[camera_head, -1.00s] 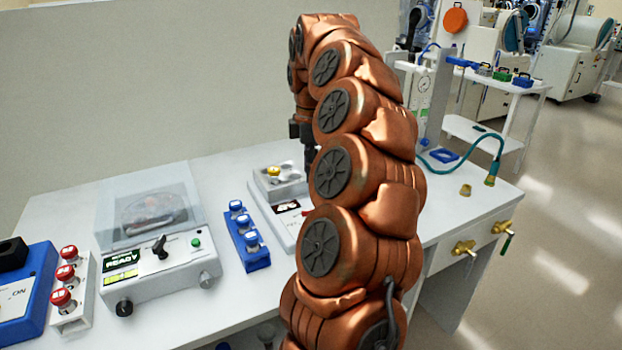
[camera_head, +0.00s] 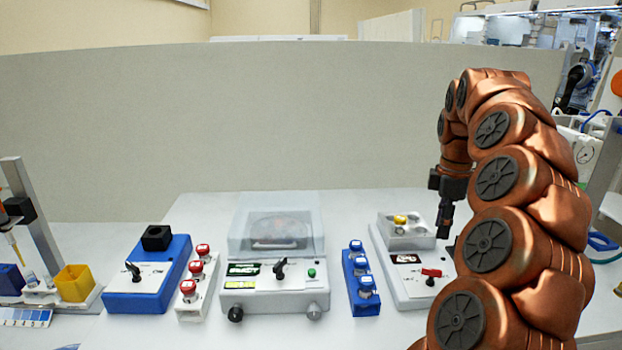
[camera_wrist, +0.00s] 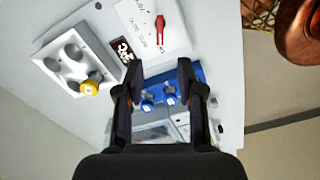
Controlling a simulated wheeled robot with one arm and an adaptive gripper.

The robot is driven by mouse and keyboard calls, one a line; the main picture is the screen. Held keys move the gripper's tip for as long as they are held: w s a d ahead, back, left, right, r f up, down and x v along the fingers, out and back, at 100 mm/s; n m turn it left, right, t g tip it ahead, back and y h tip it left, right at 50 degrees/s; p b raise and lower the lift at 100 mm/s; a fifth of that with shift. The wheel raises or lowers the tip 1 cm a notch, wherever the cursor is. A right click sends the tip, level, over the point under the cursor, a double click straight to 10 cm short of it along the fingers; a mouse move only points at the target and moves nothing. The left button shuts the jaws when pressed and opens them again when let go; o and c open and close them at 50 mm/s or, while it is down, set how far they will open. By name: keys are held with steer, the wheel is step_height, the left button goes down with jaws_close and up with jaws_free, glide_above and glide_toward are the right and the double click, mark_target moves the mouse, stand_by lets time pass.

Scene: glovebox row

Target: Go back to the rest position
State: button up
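My gripper (camera_head: 446,218) hangs pointing down above the bench, at the right of the head view, near the white device with a red switch (camera_head: 431,272). In the wrist view my gripper (camera_wrist: 160,75) shows two dark fingers spread apart with nothing between them. Past the fingers, the blue rack with blue-capped vials (camera_wrist: 170,85) lies on the bench below. My copper arm fills the right of the head view and hides part of the bench there.
A clear-lidded device (camera_head: 275,285) stands mid-bench, with a red-capped vial rack (camera_head: 195,302) and a blue device (camera_head: 130,290) to its left. A blue-capped vial rack (camera_head: 362,292) is on its right. A grey partition (camera_head: 250,130) stands behind. A yellow box (camera_head: 74,282) is far left.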

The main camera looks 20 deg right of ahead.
steer(key=s+a+m+p, duration=0.1)
steer(key=s+a, duration=0.2)
steer(key=a, duration=0.8)
steer(key=s+a+m+p, duration=0.1)
steer(key=s+a, duration=0.1)
steer(key=a, duration=1)
steer(key=s+a+f+m+g, duration=0.1)
steer(key=s+a+f+m, duration=0.3)
steer(key=s, duration=0.5)
steer(key=s+a+f+m, duration=0.3)
steer(key=s+a+f, duration=0.2)
steer(key=s, duration=0.5)
steer(key=shift+a+f+m+g+p, duration=0.15)
steer(key=shift+f+m+g+p, duration=0.25)
steer(key=shift+f, duration=0.15)
